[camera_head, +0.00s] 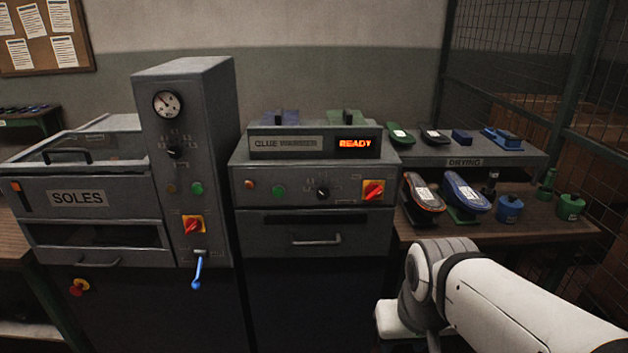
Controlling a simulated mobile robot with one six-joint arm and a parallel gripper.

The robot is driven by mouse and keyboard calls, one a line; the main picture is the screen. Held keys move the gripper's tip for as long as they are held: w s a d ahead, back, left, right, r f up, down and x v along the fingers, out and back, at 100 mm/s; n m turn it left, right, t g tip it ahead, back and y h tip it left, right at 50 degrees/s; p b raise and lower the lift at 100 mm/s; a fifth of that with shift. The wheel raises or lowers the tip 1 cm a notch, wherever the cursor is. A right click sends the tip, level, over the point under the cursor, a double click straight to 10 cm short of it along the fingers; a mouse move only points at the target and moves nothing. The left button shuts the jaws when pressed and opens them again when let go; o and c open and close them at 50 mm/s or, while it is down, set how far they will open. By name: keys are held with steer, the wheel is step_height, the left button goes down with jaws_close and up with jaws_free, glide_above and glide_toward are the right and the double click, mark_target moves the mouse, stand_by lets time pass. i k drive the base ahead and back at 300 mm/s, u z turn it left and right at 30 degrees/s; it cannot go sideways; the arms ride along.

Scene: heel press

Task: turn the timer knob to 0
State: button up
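A black round knob (175,152) with small markings around it sits on the front of the tall grey press column (185,95), below a round gauge. A second black knob (322,192), also with marks around it, is on the glue warmer's front panel. The print at both is too small to read, so I cannot tell which is the timer or where either points. My white arm reaches in from the lower right. Its visible part is in front of the drying table, well right of and apart from both knobs. My gripper's fingers do not show.
Round gauge (167,104), red-and-yellow switch (193,224) and blue-handled lever (197,270) are on the column. The glue warmer (262,217) reads READY and has another red switch (373,190). The SOLES cabinet (130,198) is left; a drying rack (525,160) with shoes is right.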

mark_target(323, 194)
steer(key=z, duration=2.35)
steer(key=k, duration=1.1)
steer(key=u, duration=2.2)
steer(key=i, duration=1)
steer(key=u, duration=0.05)
